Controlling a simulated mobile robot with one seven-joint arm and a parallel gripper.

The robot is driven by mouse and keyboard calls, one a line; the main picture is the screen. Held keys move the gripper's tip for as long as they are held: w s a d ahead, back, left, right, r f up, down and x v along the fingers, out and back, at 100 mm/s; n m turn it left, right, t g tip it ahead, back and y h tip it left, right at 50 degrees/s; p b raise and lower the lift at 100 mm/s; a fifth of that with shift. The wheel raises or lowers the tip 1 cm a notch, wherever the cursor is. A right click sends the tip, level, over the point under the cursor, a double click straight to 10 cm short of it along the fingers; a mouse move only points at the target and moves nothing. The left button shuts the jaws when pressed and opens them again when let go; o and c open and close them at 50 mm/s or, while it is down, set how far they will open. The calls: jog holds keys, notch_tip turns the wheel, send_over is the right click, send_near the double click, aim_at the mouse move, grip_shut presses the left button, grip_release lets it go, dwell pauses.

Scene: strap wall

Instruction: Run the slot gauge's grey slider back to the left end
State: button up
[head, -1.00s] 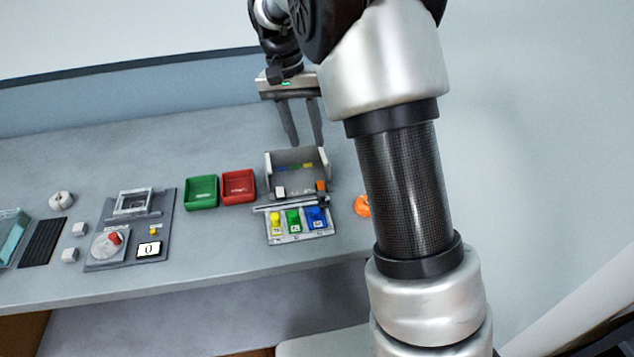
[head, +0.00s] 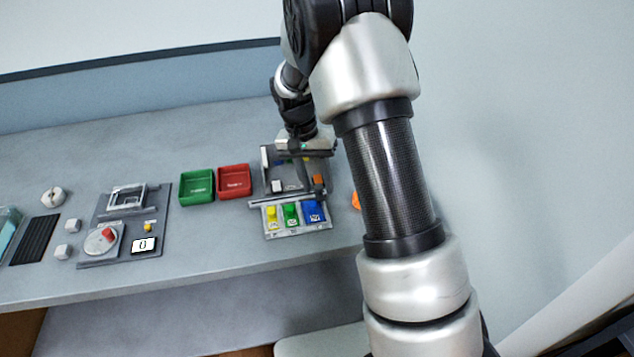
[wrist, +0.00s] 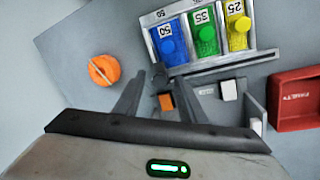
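The slot gauge (head: 297,229) lies on the grey bench, with yellow, green and blue knobbed pieces in its slots; in the wrist view its frame (wrist: 213,66) shows upside down. A grey rail runs along its back edge. A small dark grey upright piece (wrist: 160,74), apparently the slider, stands at the rail's blue-piece end, the right end in the head view. My gripper (head: 313,187) is low over that end. In the wrist view my gripper (wrist: 161,80) is open, its fingertips either side of the grey piece, with no clear contact. The head view hides this spot behind my fingers.
Behind the gauge is a grey open bay holding a white block (wrist: 228,90) and an orange block (wrist: 166,102). A red bin (head: 234,180) and green bin (head: 197,187) stand left. An orange knob (wrist: 104,70) is just right of the gauge. A dial panel (head: 125,222) lies further left.

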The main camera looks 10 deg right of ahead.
grip_shut()
jog(key=shift+a, duration=0.1)
jog(key=a, duration=1.6)
jog(key=shift+a+p, duration=0.4)
grip_release()
jog(key=shift+a, duration=0.1)
